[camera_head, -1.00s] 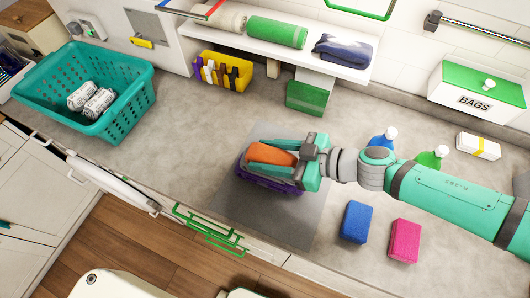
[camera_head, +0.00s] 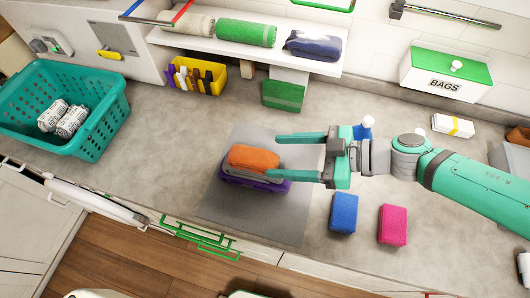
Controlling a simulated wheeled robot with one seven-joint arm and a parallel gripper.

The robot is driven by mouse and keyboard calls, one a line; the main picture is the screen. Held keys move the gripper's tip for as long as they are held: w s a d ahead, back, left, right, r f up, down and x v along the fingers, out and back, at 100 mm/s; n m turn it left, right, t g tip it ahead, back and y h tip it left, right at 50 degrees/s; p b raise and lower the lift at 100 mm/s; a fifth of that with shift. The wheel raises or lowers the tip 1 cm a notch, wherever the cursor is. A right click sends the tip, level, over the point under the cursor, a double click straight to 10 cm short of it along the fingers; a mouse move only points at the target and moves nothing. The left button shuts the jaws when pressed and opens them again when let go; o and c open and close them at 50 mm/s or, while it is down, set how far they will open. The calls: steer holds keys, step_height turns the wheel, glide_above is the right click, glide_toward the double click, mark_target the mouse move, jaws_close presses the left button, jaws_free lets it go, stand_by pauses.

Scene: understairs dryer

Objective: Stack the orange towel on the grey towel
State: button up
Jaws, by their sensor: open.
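The orange towel (camera_head: 253,157) lies folded on top of a small stack on a grey mat. The grey towel (camera_head: 238,171) shows as a thin pale layer directly under it. A purple folded piece (camera_head: 262,186) forms the bottom of the stack. My gripper (camera_head: 276,157) is open, to the right of the stack, with its fingers pointing left. Its fingertips lie near the stack's right end, one on the far side and one on the near side. The near finger hides part of the stack's right edge; whether it touches is unclear.
The grey mat (camera_head: 225,205) lies under the stack. A blue block (camera_head: 344,212) and a pink block (camera_head: 392,225) lie to the right. A teal basket (camera_head: 95,133) with two rolls stands at left. A shelf (camera_head: 290,58) with rolled towels hangs behind.

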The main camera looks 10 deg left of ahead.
steer(key=shift+v, duration=1.25)
steer(key=shift+d, duration=0.1)
